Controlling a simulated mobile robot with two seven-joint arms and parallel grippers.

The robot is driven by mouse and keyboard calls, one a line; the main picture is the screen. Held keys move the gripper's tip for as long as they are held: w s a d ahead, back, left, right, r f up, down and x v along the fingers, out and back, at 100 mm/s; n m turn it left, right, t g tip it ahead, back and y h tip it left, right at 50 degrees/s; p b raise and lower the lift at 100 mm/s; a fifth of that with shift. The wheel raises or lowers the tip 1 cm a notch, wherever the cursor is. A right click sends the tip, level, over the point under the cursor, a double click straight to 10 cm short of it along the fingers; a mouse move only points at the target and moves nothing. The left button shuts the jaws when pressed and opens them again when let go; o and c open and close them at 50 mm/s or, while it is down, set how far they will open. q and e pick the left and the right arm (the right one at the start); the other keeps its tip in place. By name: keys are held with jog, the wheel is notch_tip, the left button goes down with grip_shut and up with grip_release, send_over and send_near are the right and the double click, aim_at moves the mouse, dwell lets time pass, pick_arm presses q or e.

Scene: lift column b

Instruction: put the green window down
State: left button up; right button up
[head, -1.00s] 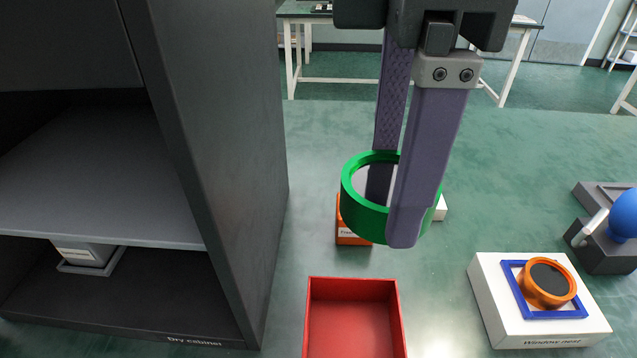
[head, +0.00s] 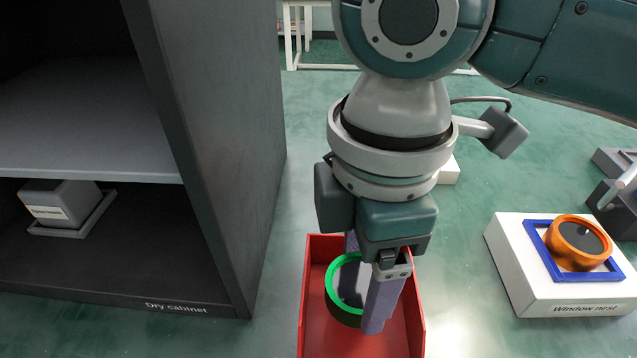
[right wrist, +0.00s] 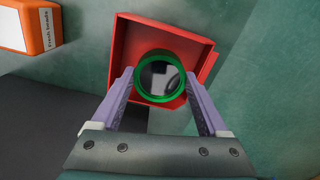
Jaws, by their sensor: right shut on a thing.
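The green window (head: 333,302) is a green ring with a dark glassy disc, low inside the outline of the red tray (head: 312,325). My right gripper (head: 364,300) points down and is shut on the window, with one finger on each side of the ring. In the right wrist view the window (right wrist: 159,98) sits between my right fingertips (right wrist: 158,78), with the red tray (right wrist: 122,52) behind it. I cannot tell whether the window touches the tray floor. My left gripper is not in view.
The dark dry cabinet (head: 225,150) stands close on the left, with a labelled grey box (head: 62,200) on its lower shelf. On the right, a white window nest (head: 520,270) has a blue square frame (head: 541,262) and an orange ring (head: 560,254). An orange box (right wrist: 45,28) stands near the tray.

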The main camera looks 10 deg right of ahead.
aim_at(362, 283)
notch_tip(362, 283, down, 4)
jog(key=shift+f+b, duration=0.15)
jog(key=shift+b, duration=0.5)
jog(key=o, duration=1.3)
jog(key=shift+c, duration=0.2)
